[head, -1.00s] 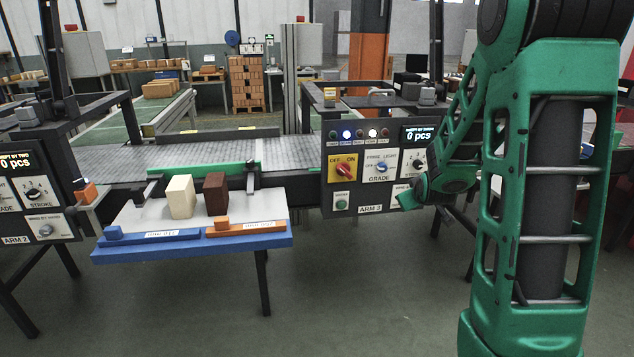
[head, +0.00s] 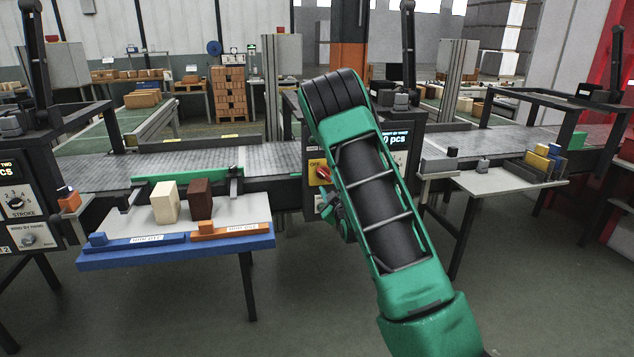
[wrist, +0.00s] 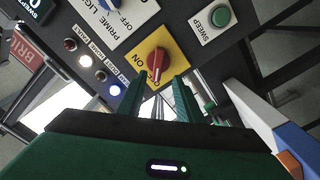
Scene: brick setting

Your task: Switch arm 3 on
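A red rotary switch (wrist: 157,62) sits on a yellow OFF/ON plate (wrist: 180,54) on a dark control panel. In the head view the red switch (head: 323,173) shows just left of my arm, which covers most of the panel. The arm number on this panel is hidden now. My gripper (wrist: 160,80) is open, with its two green fingers pointing at the panel and the switch just beyond and between their tips in the picture. I cannot tell whether they touch it, nor which setting the switch points to.
A green SWEEP button (wrist: 221,17) is near. A tray with a blue edge (head: 180,254) holds cream (head: 166,203) and brown blocks (head: 199,200). A grey side table (head: 500,188) stands right.

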